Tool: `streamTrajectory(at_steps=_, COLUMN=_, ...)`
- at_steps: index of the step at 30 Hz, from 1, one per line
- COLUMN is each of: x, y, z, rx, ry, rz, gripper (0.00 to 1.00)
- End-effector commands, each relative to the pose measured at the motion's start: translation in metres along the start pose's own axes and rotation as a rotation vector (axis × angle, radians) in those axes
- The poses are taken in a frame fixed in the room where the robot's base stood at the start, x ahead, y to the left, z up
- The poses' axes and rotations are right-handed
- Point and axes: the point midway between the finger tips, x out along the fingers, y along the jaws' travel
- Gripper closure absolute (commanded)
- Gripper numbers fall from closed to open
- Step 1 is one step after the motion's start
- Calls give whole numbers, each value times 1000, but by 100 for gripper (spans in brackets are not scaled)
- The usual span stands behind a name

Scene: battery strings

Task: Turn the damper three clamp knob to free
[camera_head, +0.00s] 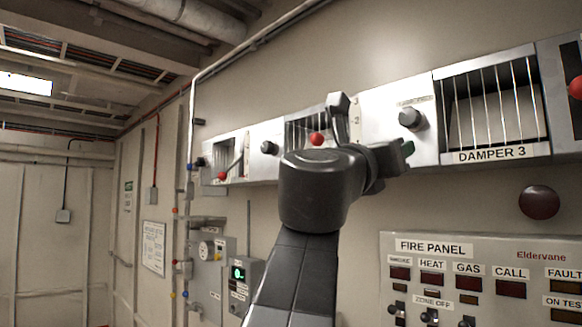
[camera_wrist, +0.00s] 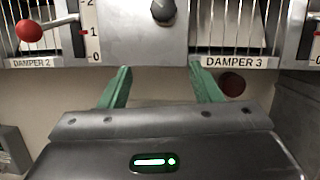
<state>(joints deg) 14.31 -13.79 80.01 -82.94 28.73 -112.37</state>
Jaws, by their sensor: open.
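The damper three clamp knob (camera_head: 411,117) is a dark round knob on the bright metal plate just left of the barred Damper 3 window (camera_head: 495,105). A small label above it is too blurred to read. In the wrist view the knob (camera_wrist: 163,10) is at the top edge, partly cut off, so its setting is unclear. My gripper (camera_wrist: 160,72) is open and empty, with its green fingers spread below the knob to left and right. In the head view my arm rises in front of the wall, with a green fingertip just below and left of the knob.
The Damper 2 lever has a red ball (camera_wrist: 29,31) beside a number scale (camera_wrist: 92,32), left of the fingers. Another red ball (camera_head: 576,87) is at the far right. A dark red dome (camera_head: 539,202) and the fire panel (camera_head: 480,275) are below Damper 3.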

Motion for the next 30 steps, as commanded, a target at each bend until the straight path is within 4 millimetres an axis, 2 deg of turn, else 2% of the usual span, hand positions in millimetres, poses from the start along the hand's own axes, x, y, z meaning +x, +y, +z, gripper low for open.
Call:
streamTrajectory(at_steps=1, x=0, y=-4, z=18, rx=-50, ry=-33, rz=-8, gripper=43)
streamTrajectory(at_steps=3, x=-1, y=-7, z=32, rx=-104, ry=-63, rz=-17, gripper=43)
streamTrajectory(at_steps=6, x=2, y=-8, z=40, rx=-139, ry=-80, rz=-23, gripper=43)
streamTrajectory(at_steps=11, x=22, y=-8, z=42, rx=-143, ry=-79, rz=-24, gripper=43)
streamTrajectory(at_steps=24, x=107, y=-10, z=49, rx=-138, ry=-77, rz=-23, gripper=43)
streamTrajectory(at_steps=30, x=129, y=-10, z=50, rx=-137, ry=-78, rz=-22, gripper=43)
